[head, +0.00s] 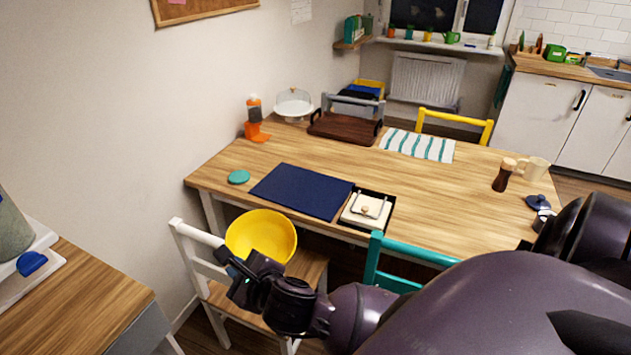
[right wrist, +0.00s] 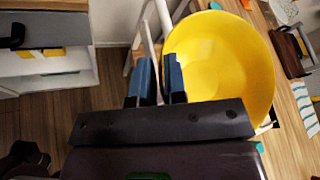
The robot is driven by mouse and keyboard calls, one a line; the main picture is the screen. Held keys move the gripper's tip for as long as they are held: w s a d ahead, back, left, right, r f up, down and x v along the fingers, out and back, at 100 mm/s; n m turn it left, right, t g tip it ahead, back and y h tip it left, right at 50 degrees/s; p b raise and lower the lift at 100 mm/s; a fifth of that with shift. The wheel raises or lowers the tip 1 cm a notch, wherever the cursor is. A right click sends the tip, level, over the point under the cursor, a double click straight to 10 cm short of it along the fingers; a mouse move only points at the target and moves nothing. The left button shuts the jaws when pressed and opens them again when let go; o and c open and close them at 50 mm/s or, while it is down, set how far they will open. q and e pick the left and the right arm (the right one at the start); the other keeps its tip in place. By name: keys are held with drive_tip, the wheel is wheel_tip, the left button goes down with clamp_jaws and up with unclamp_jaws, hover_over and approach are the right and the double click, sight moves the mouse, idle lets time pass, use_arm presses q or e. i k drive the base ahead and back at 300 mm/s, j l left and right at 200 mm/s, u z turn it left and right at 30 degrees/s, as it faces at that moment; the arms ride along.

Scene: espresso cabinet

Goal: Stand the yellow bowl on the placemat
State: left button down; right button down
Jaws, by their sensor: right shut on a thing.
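The yellow bowl (head: 262,232) is held in the air in front of the table's near-left edge, above a white chair's seat. My right gripper (head: 238,274) is shut on the bowl's rim. In the right wrist view the gripper (right wrist: 158,78) has its blue fingers at the left rim of the bowl (right wrist: 222,65), whose inside faces the camera. The dark blue placemat (head: 302,190) lies flat and bare on the table, beyond and to the right of the bowl. My left gripper is not in view.
A teal coaster (head: 238,177) lies left of the placemat and a dark tray with a napkin holder (head: 367,210) right of it. The white chair (head: 200,255) and teal chair (head: 410,250) stand at the near edge. A striped cloth (head: 418,145) lies farther back.

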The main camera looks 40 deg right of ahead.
sight(317, 191)
drive_tip(key=i+l+z, duration=0.15)
drive_tip(key=i+l, duration=0.25)
drive_tip(key=l, duration=0.15)
drive_tip(key=i+l+z, duration=0.15)
drive_tip(key=i+l, duration=0.25)
drive_tip(key=l, duration=0.1)
